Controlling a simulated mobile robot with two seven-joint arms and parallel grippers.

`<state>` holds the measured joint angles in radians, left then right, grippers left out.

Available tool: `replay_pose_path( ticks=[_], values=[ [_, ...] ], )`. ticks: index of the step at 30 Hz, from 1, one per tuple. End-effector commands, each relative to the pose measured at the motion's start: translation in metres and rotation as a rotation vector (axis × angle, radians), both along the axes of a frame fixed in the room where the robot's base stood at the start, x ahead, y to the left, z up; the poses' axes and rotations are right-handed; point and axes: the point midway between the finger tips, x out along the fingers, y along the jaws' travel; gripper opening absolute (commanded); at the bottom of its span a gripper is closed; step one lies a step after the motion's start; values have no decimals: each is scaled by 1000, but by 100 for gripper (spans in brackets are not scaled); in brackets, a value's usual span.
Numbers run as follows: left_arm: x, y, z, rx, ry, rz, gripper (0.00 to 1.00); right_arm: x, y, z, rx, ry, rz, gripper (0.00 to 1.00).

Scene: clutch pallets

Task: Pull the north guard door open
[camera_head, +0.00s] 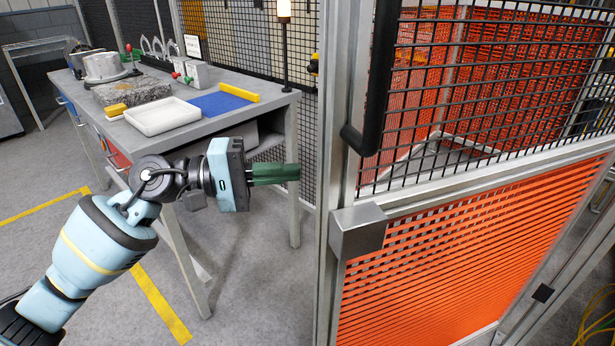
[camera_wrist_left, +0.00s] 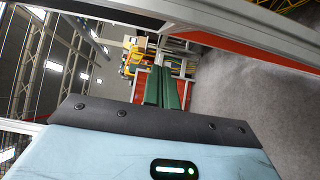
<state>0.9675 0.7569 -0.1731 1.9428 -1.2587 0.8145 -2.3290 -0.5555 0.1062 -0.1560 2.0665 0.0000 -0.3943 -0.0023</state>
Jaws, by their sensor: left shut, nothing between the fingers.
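The guard door (camera_head: 345,285) has an aluminium frame with black mesh above and an orange slatted panel below, in the right half of the head view. A black vertical handle (camera_head: 372,85) is fixed near its left edge, with a grey latch box (camera_head: 358,230) below. My left gripper (camera_head: 298,172) is shut and empty, its green fingers pointing right, left of the door post and lower than the handle. The fingers also show in the left wrist view (camera_wrist_left: 162,88). I cannot tell from these frames whether they touch the post. My right gripper is not in view.
A grey workbench (camera_head: 240,118) stands behind my left arm, bearing a white tray (camera_head: 163,116), a blue mat (camera_head: 222,103) and a granite block (camera_head: 132,90). A lamp post (camera_head: 284,45) rises at its right corner. Grey floor with yellow lines (camera_head: 160,305) is clear in front.

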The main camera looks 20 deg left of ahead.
Motion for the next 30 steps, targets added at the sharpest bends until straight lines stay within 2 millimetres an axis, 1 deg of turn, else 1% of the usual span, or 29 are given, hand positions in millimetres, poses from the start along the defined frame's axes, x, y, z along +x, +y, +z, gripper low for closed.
replay_pose_path(
  ticks=[1,5,6,7,12,16,21,30],
  values=[
    [4,-9,5,-3,-4,-3,0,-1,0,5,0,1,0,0],
    [13,-29,4,-2,-3,-2,0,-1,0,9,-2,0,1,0],
    [6,-33,3,1,0,-3,0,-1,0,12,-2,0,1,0],
    [2,-36,3,2,-1,-2,0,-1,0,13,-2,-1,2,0],
    [-11,-47,2,0,0,0,0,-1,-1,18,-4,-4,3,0],
    [-15,-51,1,0,1,0,0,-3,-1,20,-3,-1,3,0],
    [-16,-52,-1,-1,2,1,0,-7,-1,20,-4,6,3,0],
    [-17,-53,0,-1,2,-1,0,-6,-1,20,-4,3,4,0]
  ],
)
